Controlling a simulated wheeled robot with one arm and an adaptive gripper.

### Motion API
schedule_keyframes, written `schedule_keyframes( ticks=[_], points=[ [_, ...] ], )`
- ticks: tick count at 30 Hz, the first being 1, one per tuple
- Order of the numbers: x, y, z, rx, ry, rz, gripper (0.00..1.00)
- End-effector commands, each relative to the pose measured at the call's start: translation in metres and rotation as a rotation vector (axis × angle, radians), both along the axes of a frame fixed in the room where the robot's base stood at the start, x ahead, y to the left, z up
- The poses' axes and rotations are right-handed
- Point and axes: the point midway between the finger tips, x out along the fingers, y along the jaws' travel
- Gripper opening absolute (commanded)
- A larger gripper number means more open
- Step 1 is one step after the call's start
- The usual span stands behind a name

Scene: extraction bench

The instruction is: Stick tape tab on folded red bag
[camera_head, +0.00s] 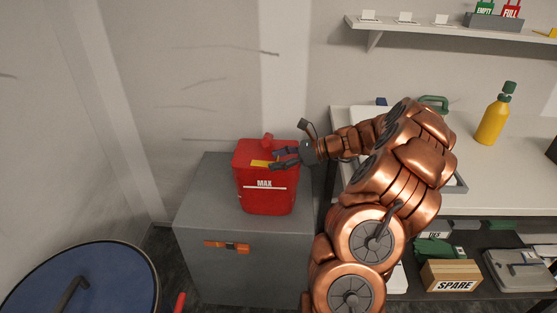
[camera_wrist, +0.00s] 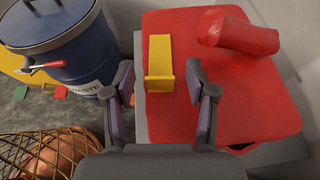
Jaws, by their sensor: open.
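The red bag (camera_head: 266,198) stands upright on a grey cabinet, with the word MAX and a white line on its front. The wrist view also shows its red top (camera_wrist: 250,95), with a rolled red lump at the far right. The yellow tape tab (camera_head: 259,164) lies at the bag's upper left; in the wrist view the tab (camera_wrist: 160,62) has a raised near lip. My gripper (camera_head: 276,160) is at the bag's top, coming from the right. In the wrist view my gripper (camera_wrist: 163,92) is open, with its fingers apart on either side of the tab's near end.
The grey cabinet (camera_head: 205,195) has an orange latch. A blue waste drum (camera_head: 130,275) stands at lower left. The bench (camera_head: 475,170) at right holds a yellow bottle (camera_head: 493,122); a shelf below holds a SPARE box (camera_head: 450,276).

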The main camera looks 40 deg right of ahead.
Motion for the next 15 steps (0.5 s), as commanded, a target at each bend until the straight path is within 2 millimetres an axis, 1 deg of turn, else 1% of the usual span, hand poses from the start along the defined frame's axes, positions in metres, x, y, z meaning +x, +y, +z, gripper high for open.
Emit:
schedule_keyframes(
  ticks=[5, 8, 11, 15],
  points=[
    [-0.002, -0.002, 0.001, 0.0, 0.0, -0.001, 0.56],
    [-0.007, -0.007, 0.005, 0.0, -0.003, -0.001, 0.56],
    [-0.017, -0.017, 0.01, 0.0, -0.002, -0.003, 0.56],
    [-0.035, -0.036, 0.02, -0.003, -0.003, -0.004, 0.56]
  ],
)
